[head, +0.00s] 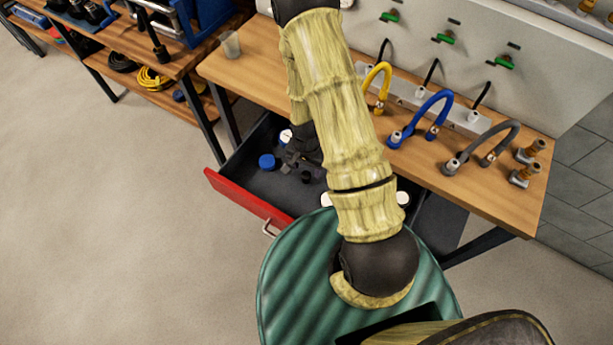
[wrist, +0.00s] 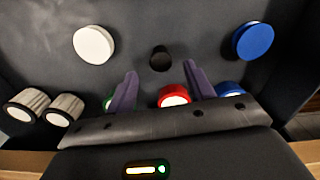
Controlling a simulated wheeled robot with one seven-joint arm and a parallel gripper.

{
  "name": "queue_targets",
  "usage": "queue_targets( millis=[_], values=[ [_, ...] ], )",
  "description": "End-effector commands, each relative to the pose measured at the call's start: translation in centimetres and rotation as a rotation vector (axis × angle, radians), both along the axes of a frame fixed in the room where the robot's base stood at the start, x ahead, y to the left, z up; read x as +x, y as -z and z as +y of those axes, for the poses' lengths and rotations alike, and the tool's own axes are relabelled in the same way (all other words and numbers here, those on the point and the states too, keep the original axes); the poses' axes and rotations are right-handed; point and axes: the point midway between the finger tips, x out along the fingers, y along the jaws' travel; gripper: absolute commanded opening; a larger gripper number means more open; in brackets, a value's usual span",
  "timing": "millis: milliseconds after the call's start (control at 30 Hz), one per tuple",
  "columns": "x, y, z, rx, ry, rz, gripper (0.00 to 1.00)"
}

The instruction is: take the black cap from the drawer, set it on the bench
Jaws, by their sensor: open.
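The open drawer (head: 240,194) has a red front and a dark interior. The small black cap (wrist: 160,58) lies on the drawer floor; in the head view it shows as a small dark round thing (head: 306,177). My gripper (head: 289,161) is down in the drawer, partly hidden behind my arm. In the wrist view my gripper (wrist: 160,70) has its two purple fingers apart, with the cap appearing between and just beyond the tips. Nothing is held. The wooden bench (head: 255,72) is above the drawer.
A white cap (wrist: 94,44), a blue cap (wrist: 253,40), a red-rimmed cap (wrist: 174,97) and two ribbed knobs (wrist: 25,105) lie around the black cap. Hoses (head: 421,112) stand on the bench's right. A clear cup (head: 230,44) stands at its left; wood beside it is bare.

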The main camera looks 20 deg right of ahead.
Motion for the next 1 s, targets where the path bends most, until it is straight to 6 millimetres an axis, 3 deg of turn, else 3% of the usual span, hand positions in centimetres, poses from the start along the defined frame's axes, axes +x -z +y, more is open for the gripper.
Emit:
queue_targets(
  millis=[167, 600, 1000],
  values=[
    [0.0, 0.5, 0.0, 0.0, -0.001, 0.003, 0.53],
    [0.0, 4.9, 0.1, 0.0, -0.001, 0.001, 0.53],
    [0.0, 5.2, 0.1, 0.0, 0.0, 0.0, 0.53]
  ],
)
